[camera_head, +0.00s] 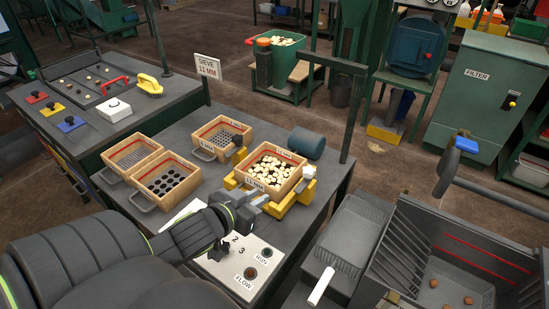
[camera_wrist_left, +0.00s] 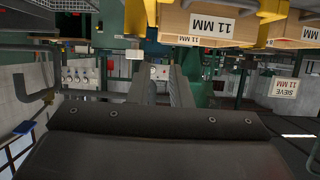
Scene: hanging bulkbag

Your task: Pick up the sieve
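A wooden-framed sieve (camera_head: 270,170) full of pale round pieces sits on a yellow cradle on the grey bench; its labels are small in the head view. Three other wooden sieves stand to its left: one near the back (camera_head: 222,138), one at the left (camera_head: 132,153) and one with dark holes (camera_head: 167,180). My left gripper (camera_head: 255,207) is just in front of the cradle's near side. In the left wrist view its fingers (camera_wrist_left: 162,75) are apart with nothing between them. A wooden box front labelled 11 MM (camera_wrist_left: 205,25) shows upside down above them. My right gripper is not in view.
A sign reading SIEVE 11 MM (camera_head: 207,67) stands behind the bench. A dark cylinder (camera_head: 306,143) is beside the cradle. A dark bin (camera_head: 440,270) with brown lumps is at right.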

